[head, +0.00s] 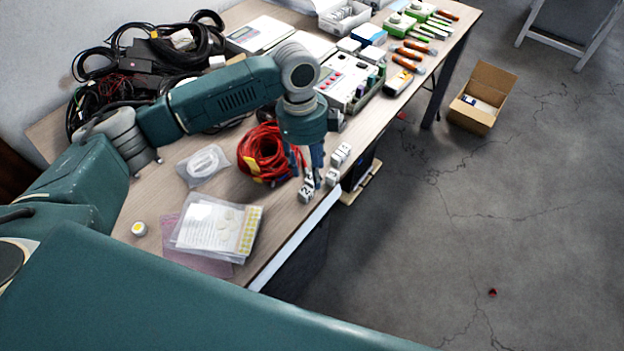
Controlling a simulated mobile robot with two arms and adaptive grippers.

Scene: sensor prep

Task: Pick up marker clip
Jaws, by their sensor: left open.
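Several small white clips with dark markings stand near the table's front edge, and I take these to be the marker clips. One marker clip (306,190) is right under my left gripper. Another clip (332,177) is just to its right, and a further one (340,155) is a little farther back. My left gripper (309,172) points down over the first clip with its fingers open. The fingers partly cover that clip, and I cannot tell whether they touch it. My right gripper is not in view.
A red cable coil (262,153) lies just left of the gripper. A clear bag (203,164) and a plastic sleeve with papers (217,226) lie nearer. A device box (348,80) and tools stand behind. Black cables (95,65) crowd the back left. The table edge is close on the right.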

